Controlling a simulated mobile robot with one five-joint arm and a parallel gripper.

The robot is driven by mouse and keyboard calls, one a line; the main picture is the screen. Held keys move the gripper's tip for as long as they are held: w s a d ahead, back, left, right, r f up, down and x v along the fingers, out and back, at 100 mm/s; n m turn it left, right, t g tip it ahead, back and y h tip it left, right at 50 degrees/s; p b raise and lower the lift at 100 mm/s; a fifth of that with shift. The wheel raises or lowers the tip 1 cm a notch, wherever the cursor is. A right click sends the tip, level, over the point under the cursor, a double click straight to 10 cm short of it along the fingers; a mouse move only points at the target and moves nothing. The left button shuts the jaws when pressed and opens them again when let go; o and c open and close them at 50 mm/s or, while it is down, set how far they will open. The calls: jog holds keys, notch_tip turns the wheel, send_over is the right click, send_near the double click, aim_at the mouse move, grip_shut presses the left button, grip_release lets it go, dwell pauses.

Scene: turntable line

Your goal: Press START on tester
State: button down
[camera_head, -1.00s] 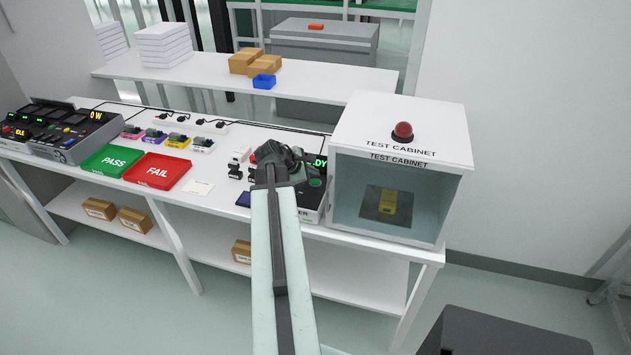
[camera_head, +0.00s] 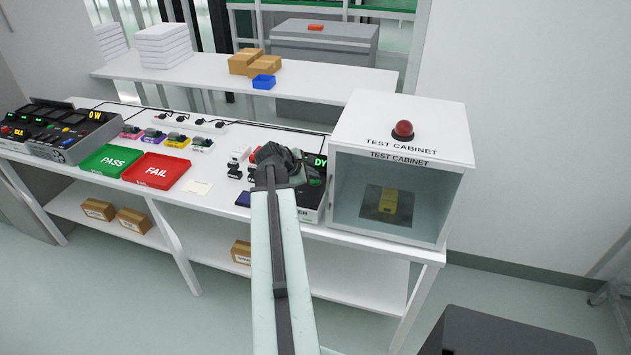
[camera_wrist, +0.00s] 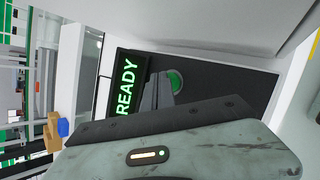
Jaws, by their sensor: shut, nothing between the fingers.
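The tester (camera_head: 311,214) stands on the bench, left of the test cabinet, mostly behind my arm. In the wrist view its dark top panel (camera_wrist: 225,80) carries a lit green READY display (camera_wrist: 126,86) and a round green button (camera_wrist: 177,80). I cannot read a label on the button. My gripper (camera_wrist: 160,88) is shut and empty, its fingertips just beside the button and covering its left edge in that view. I cannot tell whether they touch it.
The glass-fronted test cabinet (camera_head: 401,141) stands close on the right, with a red dome on top and a yellow item inside. A red FAIL tray (camera_head: 157,171), a green PASS tray (camera_head: 112,161) and small coloured devices lie left on the bench. Cables run along its back.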

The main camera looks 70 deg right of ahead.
aim_at(312, 182)
jog(key=shift+f, duration=0.3)
jog(key=shift+r, duration=0.15)
dwell(0.3)
jog(key=shift+r+p, duration=0.6)
jog(key=shift+r, duration=0.1)
notch_tip(312, 182, up, 5)
jog(key=p, duration=0.5)
jog(key=shift+r, duration=0.1)
jog(key=shift+w, duration=0.1)
dwell(0.3)
